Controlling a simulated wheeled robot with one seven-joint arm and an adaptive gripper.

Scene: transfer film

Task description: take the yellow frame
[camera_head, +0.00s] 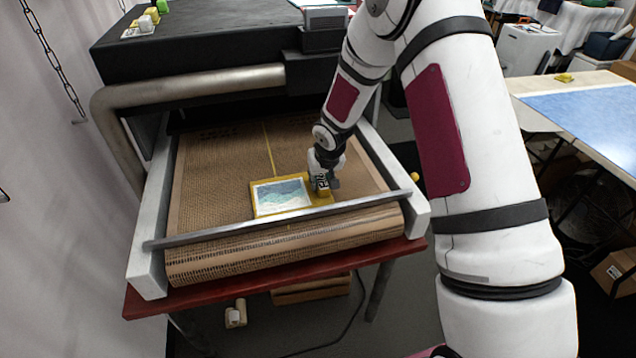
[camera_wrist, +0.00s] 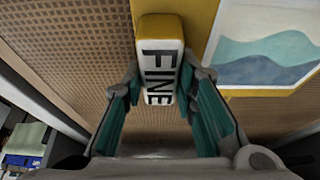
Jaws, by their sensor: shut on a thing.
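The yellow frame (camera_head: 283,195), with a pale blue-green wave picture inside it, lies flat on a brown mesh conveyor belt (camera_head: 215,185) near its front end. A yellow block with a white "FINE" label (camera_wrist: 160,52) stands at the frame's side. The frame's yellow border and part of its picture also show in the wrist view (camera_wrist: 262,45). My gripper (camera_wrist: 160,80) is shut on the block, with one teal-padded finger on each side of it. In the head view my gripper (camera_head: 324,182) is at the frame's right edge and partly hides it.
A metal bar (camera_head: 285,220) crosses just in front of the frame. Pale side rails (camera_head: 150,225) flank the belt. A large dark machine (camera_head: 210,50) with a thick pipe stands behind. A table with a blue sheet (camera_head: 590,110) is at the right.

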